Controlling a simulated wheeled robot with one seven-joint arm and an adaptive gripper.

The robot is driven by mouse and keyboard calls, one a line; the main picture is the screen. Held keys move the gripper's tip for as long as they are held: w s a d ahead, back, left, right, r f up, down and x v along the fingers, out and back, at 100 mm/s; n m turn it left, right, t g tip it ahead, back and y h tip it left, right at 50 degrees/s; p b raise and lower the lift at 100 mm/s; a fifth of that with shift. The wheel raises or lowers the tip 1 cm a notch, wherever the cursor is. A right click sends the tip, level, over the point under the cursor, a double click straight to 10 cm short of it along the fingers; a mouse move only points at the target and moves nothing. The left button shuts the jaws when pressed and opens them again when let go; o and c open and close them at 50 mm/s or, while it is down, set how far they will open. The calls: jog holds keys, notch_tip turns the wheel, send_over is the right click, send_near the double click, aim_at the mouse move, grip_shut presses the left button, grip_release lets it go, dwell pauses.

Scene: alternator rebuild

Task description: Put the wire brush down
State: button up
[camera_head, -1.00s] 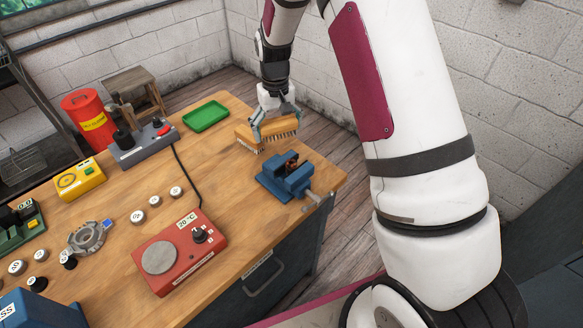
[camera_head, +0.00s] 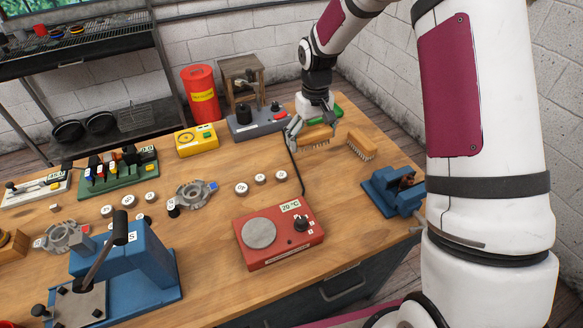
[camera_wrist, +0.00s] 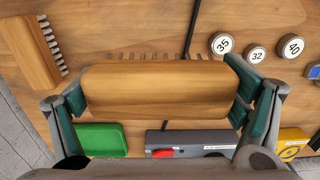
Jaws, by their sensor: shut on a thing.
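My gripper (camera_head: 308,128) is shut on a wire brush (camera_head: 318,138) near the back right of the workbench. In the wrist view the brush's wooden block (camera_wrist: 162,92) spans both fingers, with a row of bristles showing along its far edge. In the head view the bristles point down toward the wood; I cannot tell whether they touch it. A second, similar brush (camera_head: 361,146) rests on the bench to the right of the held one, apart from it. It also shows at the upper left of the wrist view (camera_wrist: 34,56).
A green tray (camera_wrist: 101,139) and a grey device with a red switch (camera_head: 256,121) are close to my gripper. A blue vise (camera_head: 392,190) stands at the right edge. A black cable runs to the red hot plate (camera_head: 278,235). Bare wood lies in front of the brushes.

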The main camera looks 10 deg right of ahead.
send_over(309, 169)
notch_tip(309, 169, down, 4)
jog(key=shift+f+p, duration=0.15)
jog(key=shift+p, duration=0.2)
jog(key=shift+w+f+p, duration=0.1)
jog(key=shift+f+p, duration=0.25)
jog(key=shift+f, duration=2.2)
jog(key=shift+f, duration=0.1)
jog(key=o, duration=1.1)
jog(key=shift+c, duration=0.2)
